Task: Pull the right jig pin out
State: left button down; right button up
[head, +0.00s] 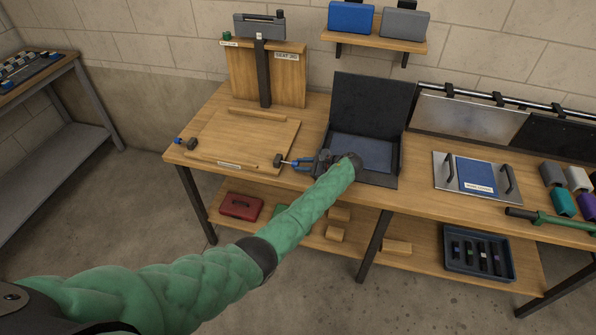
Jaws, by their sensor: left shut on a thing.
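The wooden jig board (240,135) lies on the left part of the bench, with a small dark block at each side. The right jig pin (295,162) has a blue head and sits at the right dark block (279,160), in line with it. The left jig pin (180,140) shows a blue head beside the left block (191,144). My left gripper (304,162) reaches in from the front and is shut on the right pin's head, partly hiding it. How deep the pin sits in its block is too small to tell. My right gripper is not in view.
An open black case (373,105) stands just right of my left gripper. An upright wooden stand (285,80) is behind the jig. A metal plate with a blue panel (475,171), a green rod-like tool (550,219) and several coloured blocks (562,202) lie to the right.

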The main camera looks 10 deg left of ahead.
pick_arm(q)
jog(key=shift+d, duration=0.2)
jog(key=c, duration=1.2)
grip_release()
jog(key=shift+d, duration=0.1)
jog(key=shift+d, duration=0.25)
jog(key=b+v, duration=0.3)
jog(key=v, duration=0.3)
jog(key=shift+s+d+r, duration=0.1)
jog(key=shift+d+r, duration=0.05)
jog(key=shift+d, duration=0.2)
jog(key=shift+s+d+r, duration=0.1)
jog(key=shift+d+r, duration=0.15)
jog(key=shift+d, duration=0.05)
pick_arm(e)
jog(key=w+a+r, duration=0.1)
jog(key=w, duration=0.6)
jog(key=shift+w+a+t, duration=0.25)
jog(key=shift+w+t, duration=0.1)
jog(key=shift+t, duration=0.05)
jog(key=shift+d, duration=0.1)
